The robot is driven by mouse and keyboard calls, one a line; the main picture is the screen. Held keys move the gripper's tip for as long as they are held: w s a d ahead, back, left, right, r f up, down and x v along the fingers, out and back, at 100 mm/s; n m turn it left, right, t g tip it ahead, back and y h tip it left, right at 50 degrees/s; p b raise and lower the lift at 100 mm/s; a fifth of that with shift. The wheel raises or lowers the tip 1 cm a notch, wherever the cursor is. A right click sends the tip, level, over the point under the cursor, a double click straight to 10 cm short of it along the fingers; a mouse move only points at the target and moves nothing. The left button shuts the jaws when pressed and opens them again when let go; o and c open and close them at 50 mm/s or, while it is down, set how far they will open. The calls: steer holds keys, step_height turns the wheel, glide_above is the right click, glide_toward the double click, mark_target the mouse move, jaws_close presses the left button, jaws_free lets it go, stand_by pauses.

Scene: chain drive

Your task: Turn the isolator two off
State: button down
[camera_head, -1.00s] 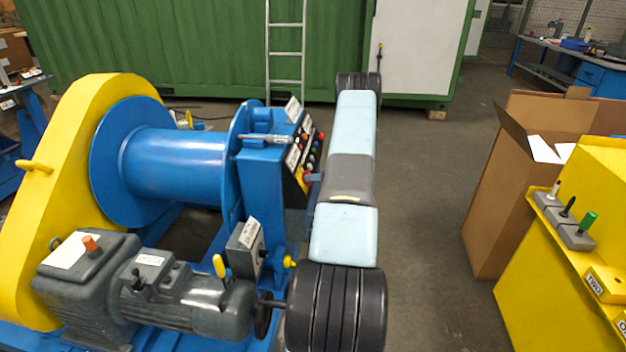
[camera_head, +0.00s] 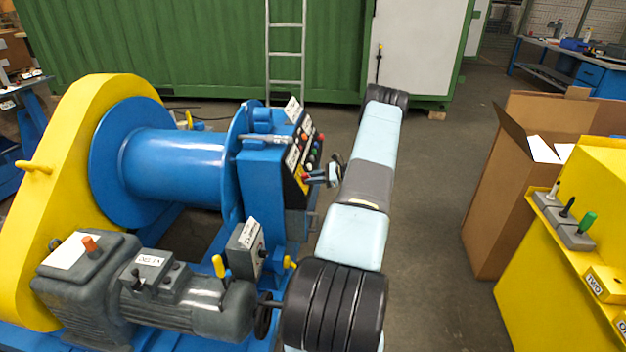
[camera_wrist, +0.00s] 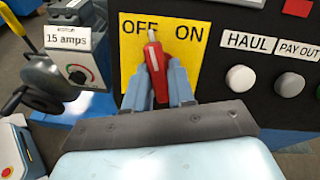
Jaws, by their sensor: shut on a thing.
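In the wrist view, a red isolator handle (camera_wrist: 155,60) with a white stripe stands in front of a yellow plate (camera_wrist: 188,68) marked OFF on the left and ON on the right. Its tip leans slightly left and overlaps the end of the word OFF. My gripper (camera_wrist: 160,72) has its two blue fingers shut on the handle, one on each side. The handle's pivot is hidden. In the head view, my gripper (camera_head: 322,176) is at the right side of the winch's control panel (camera_head: 302,152). No "two" label is readable on this isolator.
A grey box (camera_wrist: 75,60) marked 15 amps, with a dial, is to the left. A cardboard box (camera_head: 495,210) and a yellow cabinet (camera_head: 545,270) stand right, across clear floor.

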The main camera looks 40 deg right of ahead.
steer(key=n, duration=0.3)
steer(key=n+g, duration=0.1)
steer(key=n, duration=0.2)
steer(key=shift+f+g+y, duration=0.15)
steer(key=shift+g+y, duration=0.15)
steer(key=shift+n, duration=0.3)
steer(key=c, duration=1.1)
jaws_free()
steer(key=shift+w, duration=0.15)
steer(key=shift+o, duration=0.3)
steer(key=v, duration=1.4)
steer(key=shift+w+a, duration=0.1)
steer(key=shift+a, duration=0.05)
